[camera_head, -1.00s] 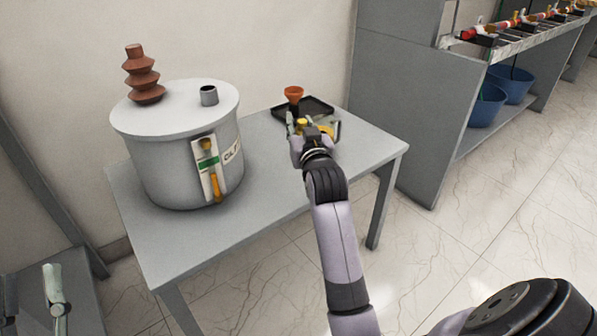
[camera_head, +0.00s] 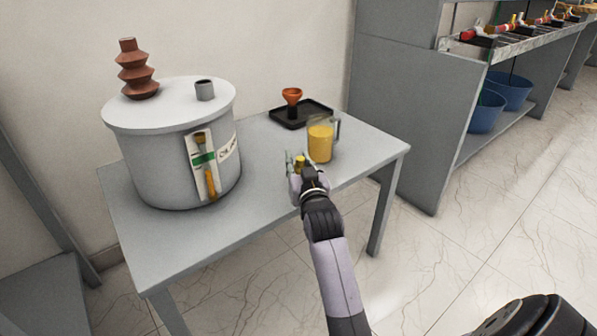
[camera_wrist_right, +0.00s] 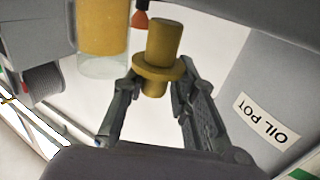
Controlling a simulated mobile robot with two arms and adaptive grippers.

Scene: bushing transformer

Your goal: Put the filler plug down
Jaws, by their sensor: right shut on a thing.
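The filler plug (camera_wrist_right: 161,45) is a yellow cylinder with a wide collar. My right gripper (camera_wrist_right: 154,82) is shut on it, with the fingers on either side just below the collar. In the head view the plug (camera_head: 300,163) shows small between the fingers of the right gripper (camera_head: 299,170), over the table's (camera_head: 262,195) front right part. Whether the plug touches the table cannot be told. My left gripper is not in view.
A glass jug of yellow liquid (camera_head: 320,143) stands just right of the plug. Behind is a black tray (camera_head: 318,108) with an orange funnel (camera_head: 291,97). The grey oil pot (camera_head: 160,165), with an open port (camera_head: 205,91), stands left. Bare table lies between.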

